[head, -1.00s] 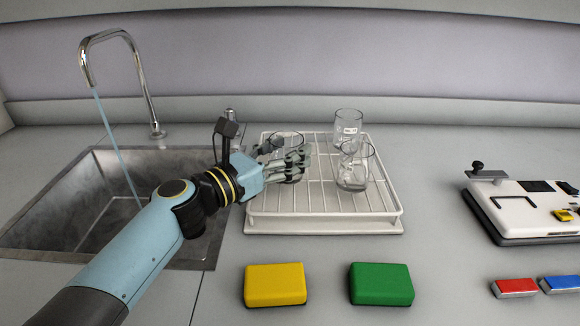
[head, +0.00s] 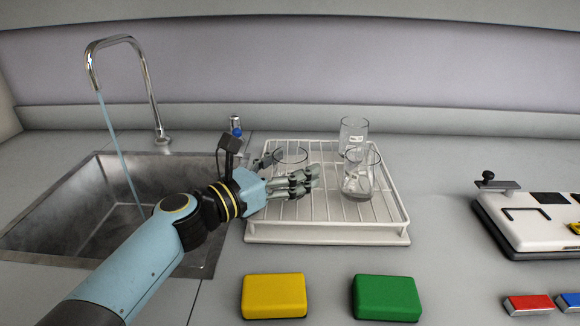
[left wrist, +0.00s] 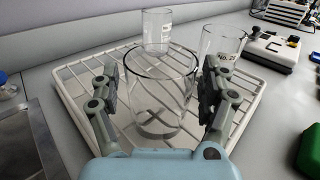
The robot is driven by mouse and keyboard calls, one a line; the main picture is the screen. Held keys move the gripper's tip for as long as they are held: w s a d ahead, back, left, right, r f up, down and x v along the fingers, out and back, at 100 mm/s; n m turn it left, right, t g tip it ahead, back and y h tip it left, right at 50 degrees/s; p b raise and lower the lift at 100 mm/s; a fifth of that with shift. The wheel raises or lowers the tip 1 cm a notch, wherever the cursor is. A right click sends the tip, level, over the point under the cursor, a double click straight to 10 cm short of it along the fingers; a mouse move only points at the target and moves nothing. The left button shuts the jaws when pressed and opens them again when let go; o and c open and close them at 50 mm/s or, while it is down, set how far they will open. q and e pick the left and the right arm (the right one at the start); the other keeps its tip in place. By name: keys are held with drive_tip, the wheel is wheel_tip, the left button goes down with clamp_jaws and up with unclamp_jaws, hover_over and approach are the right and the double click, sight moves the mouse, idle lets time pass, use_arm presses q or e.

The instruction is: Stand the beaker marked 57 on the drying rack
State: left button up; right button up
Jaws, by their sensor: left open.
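A clear glass beaker (head: 290,157) stands upright on the white wire drying rack (head: 330,236). My left gripper (head: 294,170) is open, with its fingers on either side of this beaker. In the left wrist view the beaker (left wrist: 160,90) stands between the spread fingers (left wrist: 160,72), with gaps on both sides. No mark shows on its visible side. Two more beakers stand on the rack, one at the back (head: 353,134) and one nearer on the right (head: 360,176). My right gripper is out of view.
A sink (head: 60,215) with a running tap (head: 150,90) lies left of the rack. A yellow block (head: 274,296) and a green block (head: 387,297) lie in front. A white device (head: 530,220) stands at right.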

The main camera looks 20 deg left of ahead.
use_arm(q)
drive_tip(key=shift+s+a+r, duration=0.1)
drive_tip(key=shift+s+a, duration=0.05)
drive_tip(key=shift+s, duration=0.1)
drive_tip(key=b+v, duration=0.1)
drive_tip(key=v, duration=1)
drive_tip(key=shift+s, duration=0.25)
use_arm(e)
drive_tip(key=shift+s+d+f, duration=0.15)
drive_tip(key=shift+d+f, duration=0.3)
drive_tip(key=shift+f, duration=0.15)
use_arm(q)
drive_tip(key=shift+r, duration=0.1)
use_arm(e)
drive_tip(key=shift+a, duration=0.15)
use_arm(q)
drive_tip(key=shift+a, duration=0.1)
